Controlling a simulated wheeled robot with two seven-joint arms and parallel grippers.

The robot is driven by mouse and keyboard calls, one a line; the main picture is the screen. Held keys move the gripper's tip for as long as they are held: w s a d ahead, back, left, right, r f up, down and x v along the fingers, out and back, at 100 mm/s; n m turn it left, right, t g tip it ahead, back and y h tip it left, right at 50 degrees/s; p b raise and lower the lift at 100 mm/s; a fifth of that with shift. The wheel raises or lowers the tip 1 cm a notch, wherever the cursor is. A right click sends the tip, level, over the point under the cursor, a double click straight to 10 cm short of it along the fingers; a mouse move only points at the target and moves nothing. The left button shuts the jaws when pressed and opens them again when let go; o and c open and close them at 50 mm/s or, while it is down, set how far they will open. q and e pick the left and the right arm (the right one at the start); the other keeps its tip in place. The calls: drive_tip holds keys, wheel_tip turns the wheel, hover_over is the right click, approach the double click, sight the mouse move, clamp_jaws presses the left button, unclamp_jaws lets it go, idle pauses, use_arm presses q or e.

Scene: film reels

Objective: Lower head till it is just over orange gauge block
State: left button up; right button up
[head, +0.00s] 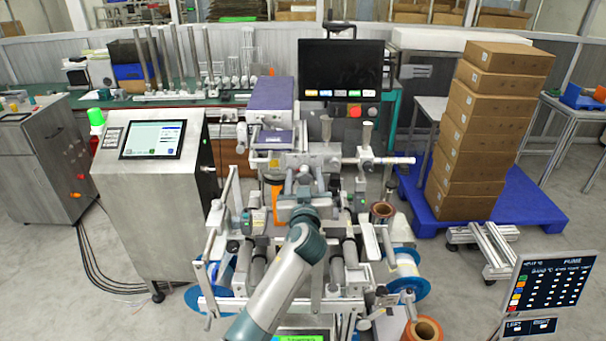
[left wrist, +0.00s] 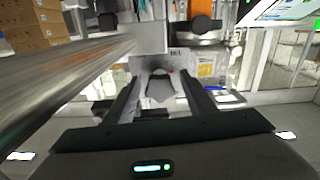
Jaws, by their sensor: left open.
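The film reel machine (head: 345,215) stands in the middle of the head view, with a grey-violet housing (head: 270,100) above its centre. I cannot tell which part is the head. A narrow orange piece (head: 277,200) sits left of my left gripper; it may be the gauge block, and the gap above it is unclear. My left gripper (head: 304,178) is over the machine's middle. In the left wrist view its fingers (left wrist: 160,96) are apart, with a pale grey knob-like part (left wrist: 160,86) showing between them; contact is unclear. My right gripper is not seen.
A steel cabinet with a screen (head: 152,139) stands left of the machine. Stacked cartons (head: 480,130) on a blue pallet (head: 540,212) stand to the right. Blue-rimmed reels (head: 415,290) and rollers crowd the machine. A small display panel (head: 548,295) is at lower right.

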use_arm(q)
drive_tip(key=shift+s, duration=0.1)
drive_tip(key=c, duration=1)
drive_tip(key=shift+c, duration=0.2)
drive_tip(key=shift+m+b, duration=0.45)
drive_tip(key=shift+m, duration=1.05)
drive_tip(key=o, duration=1)
drive_tip(key=shift+o, duration=0.2)
